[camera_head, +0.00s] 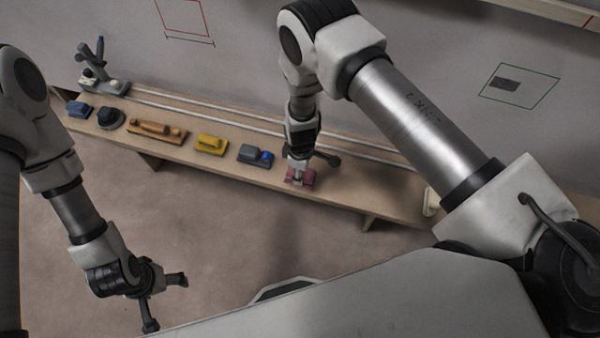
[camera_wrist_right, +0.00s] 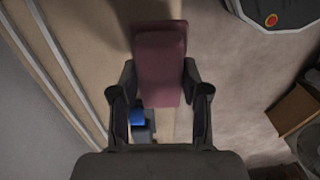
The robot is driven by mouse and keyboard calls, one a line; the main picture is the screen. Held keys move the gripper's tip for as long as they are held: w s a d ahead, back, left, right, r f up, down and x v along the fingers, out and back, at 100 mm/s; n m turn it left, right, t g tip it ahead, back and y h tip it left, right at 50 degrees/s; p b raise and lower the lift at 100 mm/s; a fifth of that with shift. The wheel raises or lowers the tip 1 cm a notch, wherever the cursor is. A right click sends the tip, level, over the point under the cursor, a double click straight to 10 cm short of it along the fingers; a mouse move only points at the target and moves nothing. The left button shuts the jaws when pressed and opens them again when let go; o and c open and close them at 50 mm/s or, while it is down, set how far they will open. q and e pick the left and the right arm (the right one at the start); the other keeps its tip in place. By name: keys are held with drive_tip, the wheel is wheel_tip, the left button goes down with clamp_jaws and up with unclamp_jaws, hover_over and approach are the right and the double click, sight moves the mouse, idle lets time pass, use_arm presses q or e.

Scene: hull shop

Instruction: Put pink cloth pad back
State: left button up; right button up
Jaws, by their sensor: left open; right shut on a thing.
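The pink cloth pad (camera_head: 302,178) is at the shelf, just right of the grey block with a blue part. It also shows in the right wrist view (camera_wrist_right: 160,62), lying lengthwise between the fingers. My right gripper (camera_head: 298,163) points down and is shut on the pad; its fingers show on both sides of the pad in the right wrist view (camera_wrist_right: 158,90). I cannot tell whether the pad touches the shelf or hangs just above it. My left gripper (camera_head: 165,304) is open and empty, low at the left, away from the shelf.
The long wooden shelf (camera_head: 340,199) carries a row: blue block (camera_head: 78,109), black knob-like tool (camera_head: 110,119), wooden tool (camera_head: 157,131), yellow block (camera_head: 211,145), grey-blue block (camera_head: 254,155). Pale rails run behind. A whitish item (camera_head: 430,203) stands at right. Shelf space right of the pad looks bare.

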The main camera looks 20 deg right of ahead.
drive_tip(key=w+b, duration=0.1)
drive_tip(key=w+d+b, duration=0.1)
drive_tip(key=w+b, duration=0.1)
drive_tip(key=w+f+b, duration=0.1)
drive_tip(key=b, duration=0.1)
drive_tip(key=shift+w+d, duration=0.2)
drive_tip(key=shift+w, duration=0.1)
wheel_tip(320, 180, down, 3)
drive_tip(key=b, duration=0.4)
drive_tip(key=shift+f, duration=0.1)
drive_tip(key=shift+p, duration=0.3)
drive_tip(key=o, duration=1.3)
use_arm(q)
wheel_tip(320, 180, down, 11)
drive_tip(key=shift+r, duration=0.15)
